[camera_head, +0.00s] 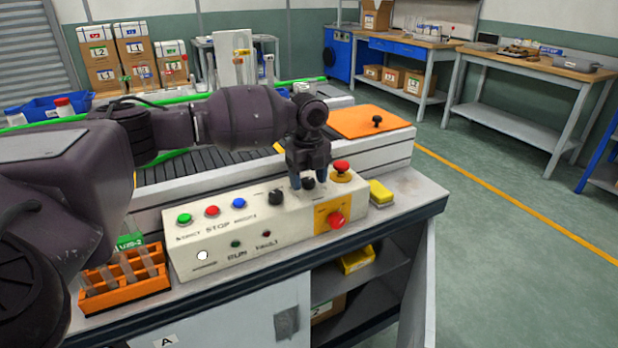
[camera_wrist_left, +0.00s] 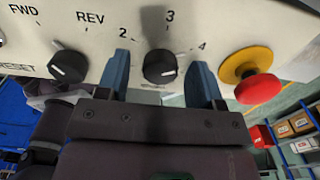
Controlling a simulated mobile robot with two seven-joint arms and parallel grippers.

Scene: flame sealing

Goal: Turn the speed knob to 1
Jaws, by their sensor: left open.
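The black speed knob (camera_head: 308,184) is on the top of the cream control panel (camera_head: 190,250). My left gripper (camera_head: 309,179) points down at the panel, open. In the left wrist view its two blue-grey fingers (camera_wrist_left: 161,64) stand on either side of the knob, with visible gaps. My right gripper is not in view.
Left of the speed knob is the FWD/REV knob (camera_wrist_left: 68,66). Right of it is a red emergency button on a yellow base (camera_head: 341,174). A red knob on a yellow plate (camera_head: 335,219) is on the panel front. An orange rack (camera_head: 125,280) stands left of the panel.

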